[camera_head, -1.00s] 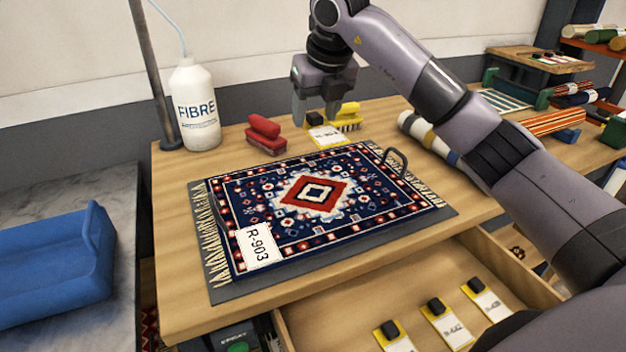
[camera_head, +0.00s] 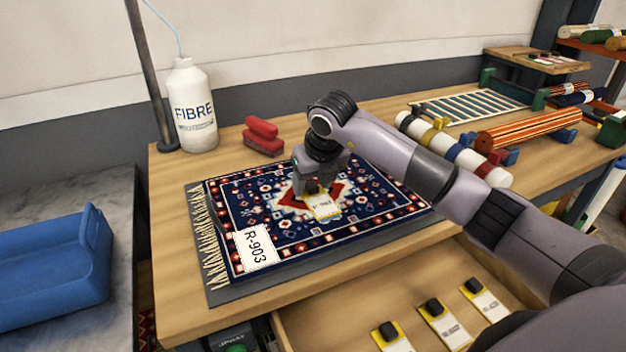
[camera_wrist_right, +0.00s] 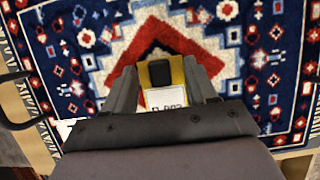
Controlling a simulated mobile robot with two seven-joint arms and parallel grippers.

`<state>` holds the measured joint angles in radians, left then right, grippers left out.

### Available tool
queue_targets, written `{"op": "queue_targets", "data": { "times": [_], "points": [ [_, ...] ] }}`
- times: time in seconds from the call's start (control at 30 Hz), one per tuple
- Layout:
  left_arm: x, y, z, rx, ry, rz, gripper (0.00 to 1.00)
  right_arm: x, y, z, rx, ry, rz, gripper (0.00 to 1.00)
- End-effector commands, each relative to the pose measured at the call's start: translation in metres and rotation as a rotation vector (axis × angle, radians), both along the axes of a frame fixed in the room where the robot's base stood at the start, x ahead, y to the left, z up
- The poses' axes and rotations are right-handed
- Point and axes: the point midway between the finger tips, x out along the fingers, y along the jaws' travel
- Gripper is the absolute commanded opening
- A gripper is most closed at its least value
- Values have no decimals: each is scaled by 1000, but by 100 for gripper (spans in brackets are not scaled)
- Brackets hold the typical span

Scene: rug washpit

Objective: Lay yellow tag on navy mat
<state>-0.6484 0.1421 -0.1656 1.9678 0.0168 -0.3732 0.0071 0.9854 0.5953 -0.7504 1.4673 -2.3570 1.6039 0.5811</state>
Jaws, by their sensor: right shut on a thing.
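The navy mat (camera_head: 285,240) is a patterned rug with a red central diamond and a white R-903 label, lying on a grey sheet on the table. My right gripper (camera_head: 318,190) is over the mat's middle, shut on the yellow tag (camera_head: 322,207). The tag has a black knob and a white label. In the right wrist view the yellow tag (camera_wrist_right: 177,72) sits between the two fingers (camera_wrist_right: 162,85), above the red diamond of the navy mat (camera_wrist_right: 240,95). I cannot tell whether the tag touches the mat. My left gripper is not in view.
A red brush (camera_head: 263,137) and a white FIBRE bottle (camera_head: 194,110) stand behind the mat. Rolled rugs (camera_head: 455,150) lie to the right. An open drawer (camera_head: 340,315) in front holds several yellow-edged tags. A blue tray (camera_head: 50,265) is at left.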

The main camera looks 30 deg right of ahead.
Motion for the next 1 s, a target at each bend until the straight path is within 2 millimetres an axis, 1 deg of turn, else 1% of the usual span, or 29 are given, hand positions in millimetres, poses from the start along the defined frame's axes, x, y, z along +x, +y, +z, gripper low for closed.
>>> {"op": "queue_targets", "data": {
  "times": [0.13,0.27,0.3,0.37,0.63,0.77,0.87,1.0],
  "points": [
    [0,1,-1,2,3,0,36,0,0,1,1,-1,0,29],
    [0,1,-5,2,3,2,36,0,0,-3,0,0,0,29],
    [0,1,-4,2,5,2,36,0,0,-2,1,-1,0,63],
    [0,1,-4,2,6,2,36,0,0,-2,1,-1,0,82],
    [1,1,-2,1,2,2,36,0,0,-2,0,0,0,82],
    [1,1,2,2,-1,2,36,0,0,4,0,-1,0,82],
    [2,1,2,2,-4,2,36,-5,1,18,1,-4,2,82],
    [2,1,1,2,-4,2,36,-17,1,46,0,-6,1,82]
  ]
}}
